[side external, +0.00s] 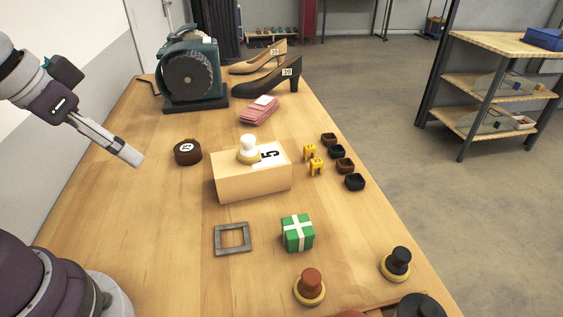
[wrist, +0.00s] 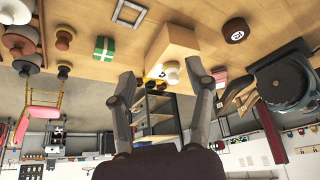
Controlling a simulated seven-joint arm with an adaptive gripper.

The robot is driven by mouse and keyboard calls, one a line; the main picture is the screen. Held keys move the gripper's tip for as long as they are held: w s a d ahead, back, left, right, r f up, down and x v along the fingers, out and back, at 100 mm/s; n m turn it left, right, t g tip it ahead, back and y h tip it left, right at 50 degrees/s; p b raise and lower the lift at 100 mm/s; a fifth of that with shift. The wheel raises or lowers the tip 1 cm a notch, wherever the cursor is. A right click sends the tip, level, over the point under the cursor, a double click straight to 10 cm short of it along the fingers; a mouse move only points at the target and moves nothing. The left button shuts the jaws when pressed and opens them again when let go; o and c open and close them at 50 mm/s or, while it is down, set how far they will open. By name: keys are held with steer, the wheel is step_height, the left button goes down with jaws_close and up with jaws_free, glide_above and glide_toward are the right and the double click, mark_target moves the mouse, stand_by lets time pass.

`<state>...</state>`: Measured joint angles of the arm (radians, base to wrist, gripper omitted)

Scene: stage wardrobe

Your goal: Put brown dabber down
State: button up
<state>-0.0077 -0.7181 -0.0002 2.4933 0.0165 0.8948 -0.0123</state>
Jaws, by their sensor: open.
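The brown dabber (side external: 310,284) stands upright on the table near its front, with a reddish-brown top and a yellow base. It also shows in the wrist view (wrist: 63,37), at the upper left. My gripper (side external: 136,158) is over the left side of the table in the side view, well away from the brown dabber. In the wrist view my gripper (wrist: 160,70) has its two fingers spread apart with nothing held between them.
A white dabber (side external: 248,148) stands on a wooden block (side external: 250,182). A green box (side external: 298,233), grey frame (side external: 233,239) and black dabber (side external: 397,262) are nearby. A brown round tin (side external: 187,152) and dark grinder-like machine (side external: 190,75) stand farther back. The left side has bare wood.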

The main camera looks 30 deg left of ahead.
steer(key=shift+s+r, duration=0.1)
steer(key=shift+o, duration=0.8)
steer(key=m+g+h, duration=0.5)
steer(key=m, duration=1.3)
glide_toward(310, 275)
steer(key=shift+w+d, duration=0.2)
steer(key=shift+d, duration=0.05)
steer(key=shift+y, duration=0.3)
steer(key=x, duration=1)
steer(key=shift+s+d+f, duration=0.1)
steer(key=shift+s+f, duration=0.1)
steer(key=shift+f, duration=0.05)
